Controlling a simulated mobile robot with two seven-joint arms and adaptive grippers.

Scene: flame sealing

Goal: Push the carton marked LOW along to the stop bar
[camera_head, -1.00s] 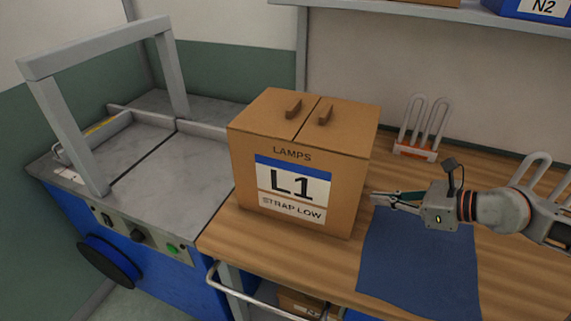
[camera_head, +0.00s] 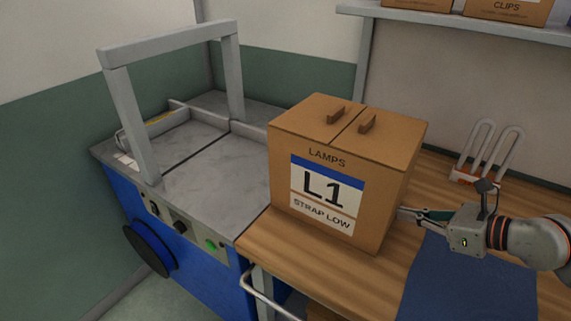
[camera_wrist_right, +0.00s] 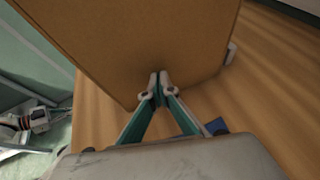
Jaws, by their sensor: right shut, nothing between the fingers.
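The brown carton (camera_head: 340,175) has a label reading LAMPS, L1 and STRAP LOW. It stands upright on the wooden table beside the grey machine top, with two small brown tabs on its lid. My right gripper (camera_head: 402,213) is shut and empty, low at the carton's right side. In the wrist view the closed fingertips (camera_wrist_right: 157,87) appear to touch the carton's face (camera_wrist_right: 140,40). A low grey crossbar (camera_head: 155,130) at the machine's far left looks like the stop bar.
The machine top (camera_head: 215,165) between carton and crossbar is clear, under a grey arch (camera_head: 130,115). A low rail (camera_head: 247,137) runs along its back. A blue mat (camera_head: 465,280) lies right of the carton. A rack with white loops (camera_head: 485,155) stands behind.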

